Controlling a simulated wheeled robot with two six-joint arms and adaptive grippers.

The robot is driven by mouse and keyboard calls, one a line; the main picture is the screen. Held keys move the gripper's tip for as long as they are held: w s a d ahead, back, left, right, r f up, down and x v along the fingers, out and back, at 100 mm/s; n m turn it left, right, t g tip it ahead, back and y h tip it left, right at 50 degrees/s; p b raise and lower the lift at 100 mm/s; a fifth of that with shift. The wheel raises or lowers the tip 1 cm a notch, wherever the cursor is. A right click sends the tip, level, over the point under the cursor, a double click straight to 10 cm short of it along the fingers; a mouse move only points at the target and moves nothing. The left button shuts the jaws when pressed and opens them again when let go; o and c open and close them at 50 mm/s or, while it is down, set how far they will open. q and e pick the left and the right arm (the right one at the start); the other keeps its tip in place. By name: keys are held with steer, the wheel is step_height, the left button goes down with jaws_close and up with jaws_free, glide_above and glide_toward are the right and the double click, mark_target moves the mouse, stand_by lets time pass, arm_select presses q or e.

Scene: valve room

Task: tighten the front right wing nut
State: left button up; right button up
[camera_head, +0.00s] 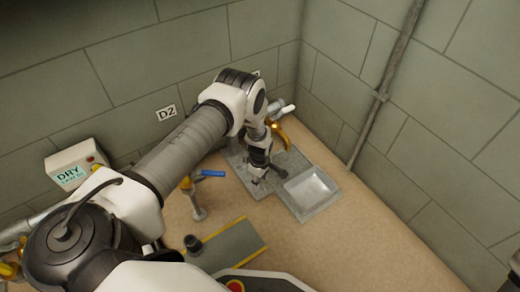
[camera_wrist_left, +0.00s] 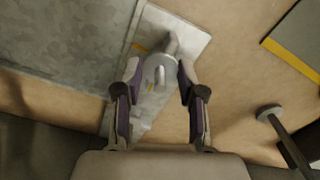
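A grey wing nut (camera_wrist_left: 160,68) with a round base and a raised wing shows in the left wrist view. It is on a light metal plate (camera_wrist_left: 190,35). My left gripper (camera_wrist_left: 158,76) has its two fingers apart, one on each side of the wing nut. I cannot tell whether either finger touches it. In the head view my left gripper (camera_head: 267,179) points down over the grey floor plate, beside a shiny square panel (camera_head: 312,188). My own arm and gripper hide the wing nut there. My right gripper is not in view.
A blue-handled valve (camera_head: 210,173) stands left of the gripper. A yellow-edged grey mat (camera_head: 240,244) lies in front. A yellow lever (camera_head: 277,132) is close behind the gripper. A DRY box (camera_head: 73,166) is left.

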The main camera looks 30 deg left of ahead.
arm_select(q)
steer(key=shift+m, duration=0.3)
steer(key=m, duration=0.4)
steer(key=m+b, duration=0.1)
steer(key=m, duration=0.4)
steer(key=m+b, duration=0.1)
steer(key=m, duration=0.3)
steer(key=shift+m+b, duration=0.45)
steer(key=shift+m, duration=1.75)
steer(key=o, duration=1.1)
